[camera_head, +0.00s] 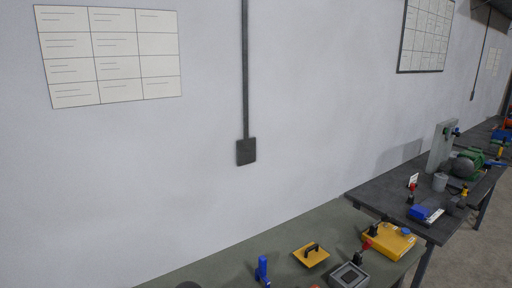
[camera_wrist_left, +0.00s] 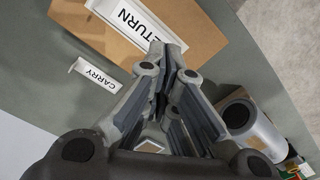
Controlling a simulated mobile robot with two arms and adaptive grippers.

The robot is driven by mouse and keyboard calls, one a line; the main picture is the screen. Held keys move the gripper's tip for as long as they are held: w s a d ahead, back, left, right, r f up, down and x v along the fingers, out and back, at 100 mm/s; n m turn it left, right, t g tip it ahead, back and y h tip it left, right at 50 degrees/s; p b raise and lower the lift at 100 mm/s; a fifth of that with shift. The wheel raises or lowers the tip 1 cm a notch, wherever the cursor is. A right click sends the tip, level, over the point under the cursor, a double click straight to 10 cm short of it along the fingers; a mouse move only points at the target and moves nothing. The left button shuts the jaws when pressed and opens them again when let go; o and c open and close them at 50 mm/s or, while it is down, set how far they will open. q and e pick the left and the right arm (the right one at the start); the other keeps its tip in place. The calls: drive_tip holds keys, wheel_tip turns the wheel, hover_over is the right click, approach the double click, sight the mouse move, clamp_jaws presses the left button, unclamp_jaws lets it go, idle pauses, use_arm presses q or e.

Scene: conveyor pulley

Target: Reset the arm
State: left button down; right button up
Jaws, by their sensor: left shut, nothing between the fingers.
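My left gripper (camera_wrist_left: 167,58) shows in the left wrist view with its two fingers together and nothing between them. Its fingertips are in front of a brown board (camera_wrist_left: 200,38) that carries a white RETURN label (camera_wrist_left: 130,22). A smaller CARRY label (camera_wrist_left: 95,75) is left of the fingers, on the grey-green surface (camera_wrist_left: 55,95). Whether the fingertips touch the board cannot be told. No gripper can be made out in the head view, and my right gripper is not seen.
A grey cylinder (camera_wrist_left: 252,128) stands right of the fingers. In the head view the green bench (camera_head: 225,256) holds a yellow plate with a handle (camera_head: 311,255), a blue tool (camera_head: 262,270), a grey box (camera_head: 349,276) and a yellow case (camera_head: 388,241). A dark table (camera_head: 385,190) adjoins it.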

use_arm(q)
drive_tip(key=shift+s+d+f, duration=0.2)
drive_tip(key=shift+d, duration=0.1)
drive_tip(key=s+d+m+t+h, duration=0.25)
drive_tip(key=s+d+m, duration=0.6)
drive_tip(key=s, duration=0.45)
drive_tip(key=s+a+r+m+t+y, duration=0.1)
drive_tip(key=s+a+r+m, duration=0.2)
drive_tip(key=s+a, duration=0.35)
drive_tip(key=s+a+r+m+y, duration=0.1)
drive_tip(key=s+a+r+m, duration=0.15)
drive_tip(key=s+a, duration=0.4)
wheel_tip(320, 180, down, 36)
drive_tip(key=a+m+g+b, duration=0.1)
drive_tip(key=a+b, duration=0.1)
drive_tip(key=b, duration=0.6)
drive_tip(key=s+a+f+b, duration=0.1)
drive_tip(key=s+f+b, duration=0.2)
drive_tip(key=s+f, duration=0.5)
drive_tip(key=s+a+f+g+b, duration=0.1)
drive_tip(key=s+f+b, duration=0.2)
drive_tip(key=s+f, duration=0.5)
wheel_tip(320, 180, down, 5)
drive_tip(key=shift+s+a+f+b, duration=0.15)
drive_tip(key=shift+s+a+b, duration=0.15)
drive_tip(key=shift+s, duration=0.05)
